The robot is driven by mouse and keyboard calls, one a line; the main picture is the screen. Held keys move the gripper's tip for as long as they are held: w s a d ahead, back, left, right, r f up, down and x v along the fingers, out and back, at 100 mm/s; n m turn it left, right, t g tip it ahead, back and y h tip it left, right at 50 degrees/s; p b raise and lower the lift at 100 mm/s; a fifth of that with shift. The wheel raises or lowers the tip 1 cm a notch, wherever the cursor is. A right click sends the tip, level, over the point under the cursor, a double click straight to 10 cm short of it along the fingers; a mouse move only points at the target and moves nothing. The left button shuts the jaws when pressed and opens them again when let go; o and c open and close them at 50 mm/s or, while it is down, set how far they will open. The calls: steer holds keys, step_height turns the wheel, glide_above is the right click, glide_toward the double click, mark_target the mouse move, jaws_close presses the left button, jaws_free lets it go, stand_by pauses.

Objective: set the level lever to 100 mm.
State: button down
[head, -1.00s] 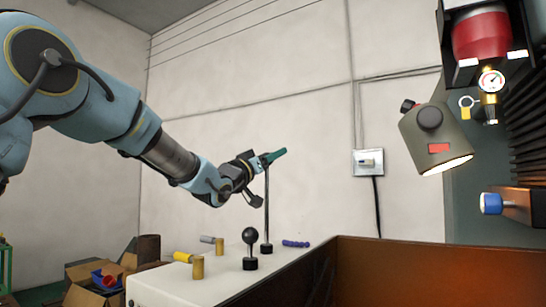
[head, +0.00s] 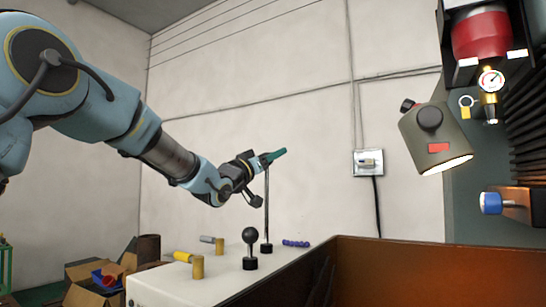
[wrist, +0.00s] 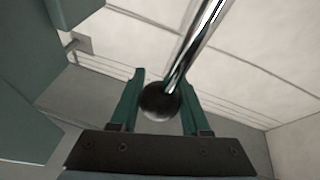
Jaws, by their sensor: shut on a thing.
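A tall thin metal rod (head: 266,205) stands nearly upright in a black base on the white bench top in the head view. I take it for the level lever. My gripper (head: 274,156) is at the rod's upper end, its green fingers pointing right. In the wrist view my gripper (wrist: 161,98) has a green finger on each side of a round black knob (wrist: 160,102) and is shut on it. The shiny rod (wrist: 197,42) runs from the knob to the top of the picture. No 100 mm mark is readable in either view.
A shorter black ball-topped lever (head: 250,236) stands in front of the rod. Brass and yellow pegs (head: 197,267) and a blue ribbed piece (head: 296,243) are on the bench top (head: 165,287). A brown-walled enclosure (head: 420,265) and a lamp (head: 432,138) are to the right.

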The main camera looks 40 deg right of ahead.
step_height(320, 180, down, 6)
steer(key=b, duration=0.6)
steer(key=shift+c, duration=1.9)
jaws_free()
step_height(320, 180, up, 10)
steer(key=b, duration=0.1)
